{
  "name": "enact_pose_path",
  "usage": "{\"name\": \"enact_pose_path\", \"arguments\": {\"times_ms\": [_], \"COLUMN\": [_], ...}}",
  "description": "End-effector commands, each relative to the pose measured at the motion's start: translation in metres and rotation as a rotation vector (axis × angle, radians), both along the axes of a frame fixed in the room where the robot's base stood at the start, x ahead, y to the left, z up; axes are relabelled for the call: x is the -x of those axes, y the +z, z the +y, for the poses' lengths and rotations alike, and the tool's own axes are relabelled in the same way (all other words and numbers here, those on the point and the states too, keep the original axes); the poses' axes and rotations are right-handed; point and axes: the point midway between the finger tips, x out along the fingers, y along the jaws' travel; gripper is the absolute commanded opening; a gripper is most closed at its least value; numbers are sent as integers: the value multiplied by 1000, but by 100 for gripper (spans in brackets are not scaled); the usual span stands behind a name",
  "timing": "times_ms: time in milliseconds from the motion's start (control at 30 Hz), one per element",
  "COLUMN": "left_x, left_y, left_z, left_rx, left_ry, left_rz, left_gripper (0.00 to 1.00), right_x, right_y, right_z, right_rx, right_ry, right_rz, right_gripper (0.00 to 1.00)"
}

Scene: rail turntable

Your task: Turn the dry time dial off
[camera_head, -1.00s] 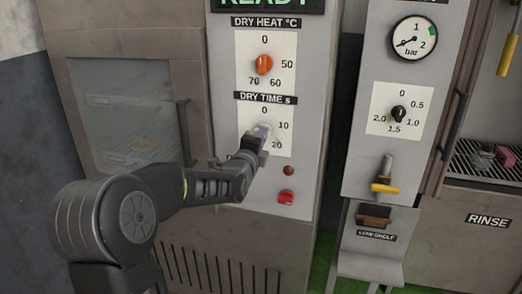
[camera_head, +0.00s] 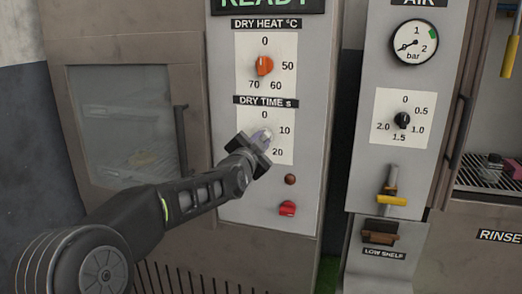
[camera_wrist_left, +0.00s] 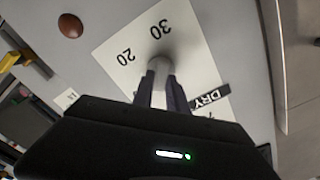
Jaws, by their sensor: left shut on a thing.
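The dry time dial is a small pale knob (camera_wrist_left: 160,65) on a white plate (camera_head: 282,150) under the label "DRY TIME s" (camera_head: 266,100). The marks 0, 10 and 20 show in the head view; 20 and 30 show in the left wrist view. My left gripper (camera_head: 262,138) is at the dial, its two fingers (camera_wrist_left: 162,82) shut on the knob from either side. The gripper hides much of the dial and its pointer in the head view, so its exact setting cannot be read. My right gripper is not in view.
Above is the orange dry heat dial (camera_head: 264,66). Below are a brown round button (camera_head: 290,179) and a red switch (camera_head: 287,208). To the right stand an air panel with a gauge (camera_head: 414,43), a black dial (camera_head: 402,119) and a yellow-handled valve (camera_head: 391,199).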

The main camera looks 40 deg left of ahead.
Motion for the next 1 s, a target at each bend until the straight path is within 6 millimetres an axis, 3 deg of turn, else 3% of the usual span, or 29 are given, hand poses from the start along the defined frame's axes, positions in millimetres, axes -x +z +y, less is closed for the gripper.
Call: {"name": "enact_pose_path", "arguments": {"times_ms": [600, 1000], "left_x": [1, 1], "left_y": [-2, 0], "left_z": [3, 4], "left_rx": [537, 727], "left_ry": [0, 0], "left_rz": [-187, -251], "left_gripper": [0, 0], "right_x": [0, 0], "right_y": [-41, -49], "right_z": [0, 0], "right_rx": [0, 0], "right_ry": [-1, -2], "right_rz": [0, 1], "right_gripper": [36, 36]}}
